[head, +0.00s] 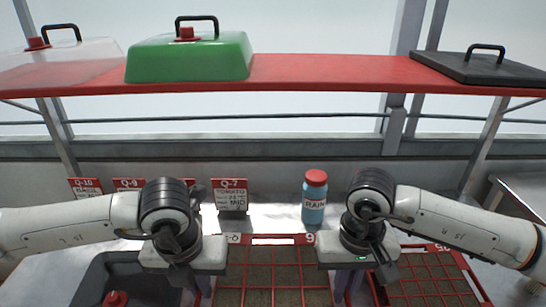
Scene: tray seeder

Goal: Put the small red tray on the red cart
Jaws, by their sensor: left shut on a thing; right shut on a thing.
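A red-gridded tray (272,239) with brown soil-like cells sits at the bottom centre of the head view, its near part cut off by the frame edge. My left gripper (204,288) is at its left side and my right gripper (346,284) is at its right side. Both are shut on the tray's side edges, though the fingertips are mostly hidden under the wrists. I cannot tell whether the tray is lifted or resting. I cannot make out a red cart.
A blue RAIN bottle (314,210) and label cards (231,196) stand behind. A red shelf (330,72) with a green lid (190,60) spans above.

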